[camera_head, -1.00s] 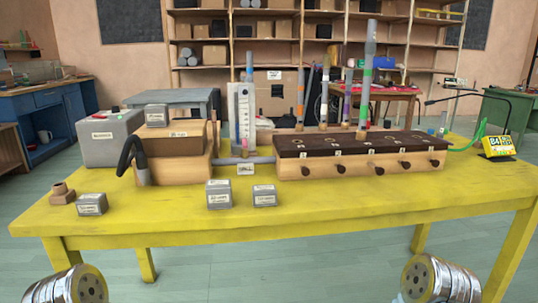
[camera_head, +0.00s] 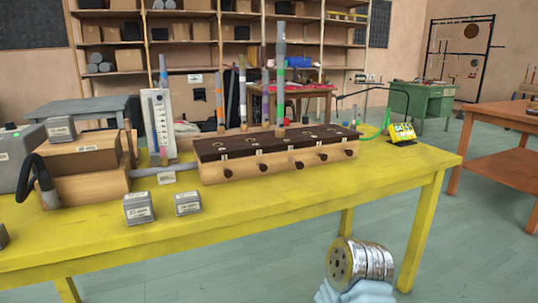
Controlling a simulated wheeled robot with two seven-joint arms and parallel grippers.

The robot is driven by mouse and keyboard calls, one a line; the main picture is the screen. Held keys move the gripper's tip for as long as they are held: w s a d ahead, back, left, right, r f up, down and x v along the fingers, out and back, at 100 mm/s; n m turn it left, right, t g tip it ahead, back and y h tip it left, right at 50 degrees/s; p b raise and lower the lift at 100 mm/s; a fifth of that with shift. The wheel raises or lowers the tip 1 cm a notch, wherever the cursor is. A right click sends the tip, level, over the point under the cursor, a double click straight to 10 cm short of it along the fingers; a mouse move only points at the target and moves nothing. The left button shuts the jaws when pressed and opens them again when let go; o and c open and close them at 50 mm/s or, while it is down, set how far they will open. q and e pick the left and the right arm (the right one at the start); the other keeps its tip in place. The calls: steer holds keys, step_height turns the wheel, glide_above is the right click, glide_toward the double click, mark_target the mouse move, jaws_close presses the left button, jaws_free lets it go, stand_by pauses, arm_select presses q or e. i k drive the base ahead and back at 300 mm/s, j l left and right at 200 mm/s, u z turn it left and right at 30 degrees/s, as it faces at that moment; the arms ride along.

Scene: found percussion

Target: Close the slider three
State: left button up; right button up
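A long wooden box (camera_head: 330,158) with a dark top (camera_head: 225,150) sits on the yellow table. Its front has a row of several dark knobs, each under a small pale label too small to read. The middle knob (camera_head: 297,164), third from either end, sticks out toward me; I cannot tell how far its slider is pulled out. A tall grey tube with a green band (camera_head: 280,75) stands upright at the box top. Neither of my grippers shows.
The yellow table (camera_head: 250,225) is bare in front of the box. Two small grey labelled weights (camera_head: 138,208) (camera_head: 188,203) stand at its left front. A wooden bellows-like box (camera_head: 85,165) joins the long box by a grey pipe (camera_head: 165,169).

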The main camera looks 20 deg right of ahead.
mark_target(299, 166)
steer(key=z, duration=1.05)
